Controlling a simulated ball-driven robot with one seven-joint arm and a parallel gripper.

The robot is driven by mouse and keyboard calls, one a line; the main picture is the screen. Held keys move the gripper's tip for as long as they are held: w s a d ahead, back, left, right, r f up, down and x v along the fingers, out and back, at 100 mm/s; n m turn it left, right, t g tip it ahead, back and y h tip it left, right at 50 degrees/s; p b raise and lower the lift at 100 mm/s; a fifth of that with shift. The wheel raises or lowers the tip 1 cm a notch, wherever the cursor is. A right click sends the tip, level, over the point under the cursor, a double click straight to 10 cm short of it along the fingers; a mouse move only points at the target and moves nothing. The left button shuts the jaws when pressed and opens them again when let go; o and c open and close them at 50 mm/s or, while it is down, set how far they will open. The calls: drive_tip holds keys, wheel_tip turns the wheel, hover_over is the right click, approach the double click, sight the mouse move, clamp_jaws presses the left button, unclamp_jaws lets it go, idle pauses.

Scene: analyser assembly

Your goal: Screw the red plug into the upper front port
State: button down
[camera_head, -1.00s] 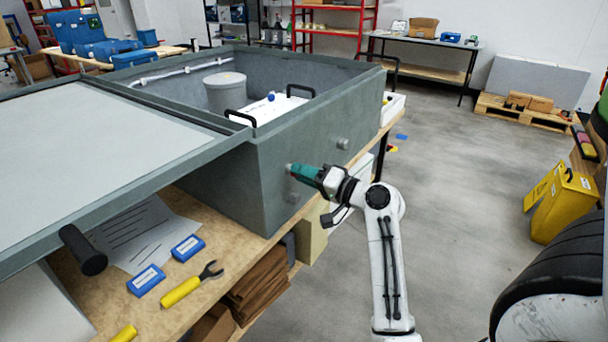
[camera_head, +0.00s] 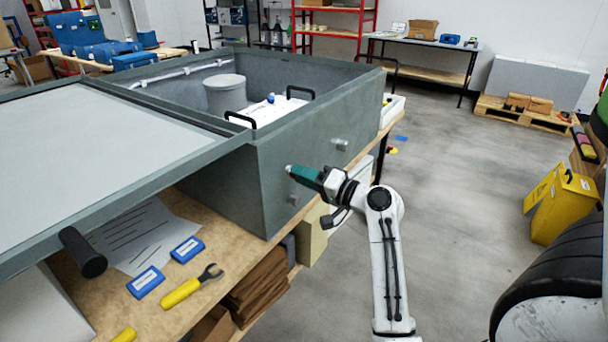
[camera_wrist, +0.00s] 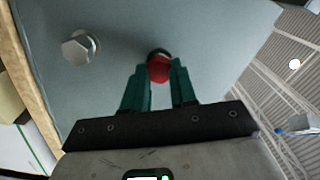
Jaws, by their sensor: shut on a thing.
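The red plug (camera_wrist: 159,70) sits between the two green fingers of my gripper (camera_wrist: 160,85) in the wrist view. My gripper (camera_head: 292,171) is shut on it and points at the front wall of the grey analyser box (camera_head: 257,185). A dark round rim, part of a port, shows just behind the plug in the wrist view. I cannot tell whether the plug is in the port. A silver hex plug (camera_wrist: 80,47) stands out of the same wall, to the left in the wrist view. In the head view another fitting (camera_head: 341,145) shows to the right.
The grey lid (camera_head: 90,160) overhangs the bench at left. A yellow-handled wrench (camera_head: 190,287) and two blue boxes (camera_head: 146,282) lie on the wooden bench.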

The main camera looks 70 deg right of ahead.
drive_tip(key=m+p, duration=1)
drive_tip(key=m, duration=0.2)
drive_tip(key=m+p, duration=1.1)
drive_tip(key=shift+w+a+r+m, duration=0.1)
drive_tip(key=shift+w+r+m, duration=0.1)
drive_tip(key=shift+m, duration=0.2)
drive_tip(key=c, duration=1)
unclamp_jaws()
drive_tip(key=shift+f+h, duration=0.1)
drive_tip(key=shift+h, duration=0.2)
drive_tip(key=shift+s, duration=0.1)
drive_tip(key=shift+f, duration=0.1)
